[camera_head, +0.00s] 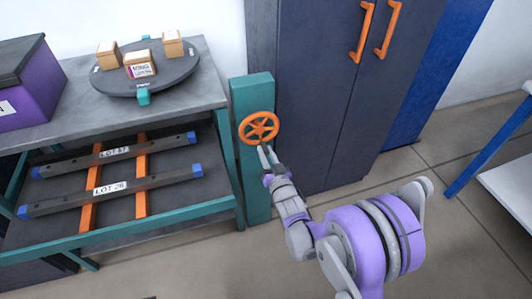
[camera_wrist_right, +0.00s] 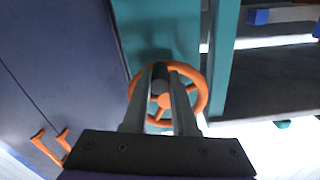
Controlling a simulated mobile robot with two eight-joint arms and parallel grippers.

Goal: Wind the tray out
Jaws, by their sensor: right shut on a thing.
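An orange handwheel (camera_head: 259,127) is mounted on the front of a teal post (camera_head: 253,88) at the right end of the workbench. My right gripper (camera_head: 264,152) reaches up to the wheel's lower rim. In the right wrist view the wheel (camera_wrist_right: 204,90) lies just beyond the fingers, and my right gripper (camera_wrist_right: 166,85) is shut on its grey handle knob (camera_wrist_right: 159,86). The fingers partly hide the wheel. I cannot tell for certain which part is the tray; the lower shelf (camera_head: 160,170) carries two grey bars with blue ends, labelled as lots, across orange strips.
The bench top (camera_head: 208,93) holds a dark turntable (camera_head: 120,88) with three small boxes, and a purple bin (camera_head: 38,88). A dark cabinet (camera_head: 310,100) with orange handles stands right of the post. Floor in front is clear. A white table with blue legs (camera_head: 490,150) is far right.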

